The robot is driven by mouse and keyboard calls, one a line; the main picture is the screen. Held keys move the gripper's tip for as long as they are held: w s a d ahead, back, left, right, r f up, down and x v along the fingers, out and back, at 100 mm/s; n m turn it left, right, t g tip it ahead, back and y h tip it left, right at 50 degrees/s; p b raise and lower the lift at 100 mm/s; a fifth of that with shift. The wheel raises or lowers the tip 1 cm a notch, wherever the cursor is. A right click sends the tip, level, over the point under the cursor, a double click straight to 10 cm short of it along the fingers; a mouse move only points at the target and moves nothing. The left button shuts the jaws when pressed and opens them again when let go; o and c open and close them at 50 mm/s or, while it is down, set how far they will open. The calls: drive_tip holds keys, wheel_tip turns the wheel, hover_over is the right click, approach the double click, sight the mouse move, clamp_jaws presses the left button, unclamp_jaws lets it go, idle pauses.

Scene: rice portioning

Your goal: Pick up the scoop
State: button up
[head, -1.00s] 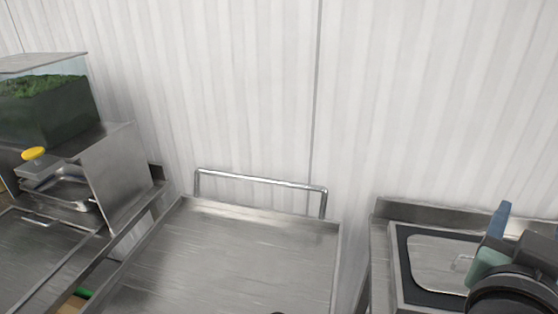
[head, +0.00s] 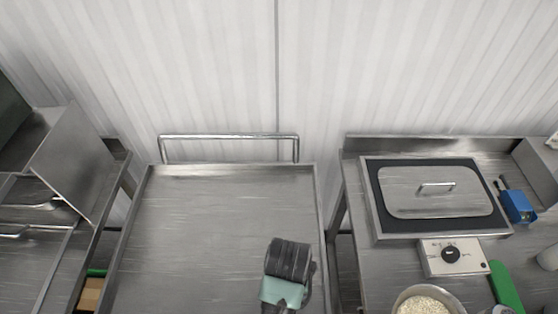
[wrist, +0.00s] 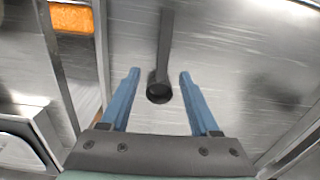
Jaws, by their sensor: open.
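A dark scoop (wrist: 162,85) shows in the wrist view, with a round cup-like end and a straight bar running up the picture. It is over the steel cart top (head: 220,215). My gripper (wrist: 158,73) is open, with one blue finger on each side of the scoop's round end. The fingers look apart from it; I cannot tell the height between them. In the head view the scoop is not visible, and my wrist shows at the bottom centre with the fingers out of sight.
On the right counter stand a lidded steel container (head: 435,190), a control box with a knob (head: 452,256), a blue item (head: 517,206) and a bowl of rice (head: 424,303). A rail (head: 228,137) borders the cart's back. The cart top around my wrist is clear.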

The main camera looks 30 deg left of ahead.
drive_tip(key=f, duration=0.3)
drive_tip(key=shift+a, duration=0.35)
drive_tip(key=shift+d+f+p, duration=0.2)
drive_tip(key=shift+f+p, duration=0.15)
drive_tip(key=shift+f, duration=0.25)
drive_tip(key=f, duration=0.4)
drive_tip(key=shift+a, duration=0.2)
clamp_jaws()
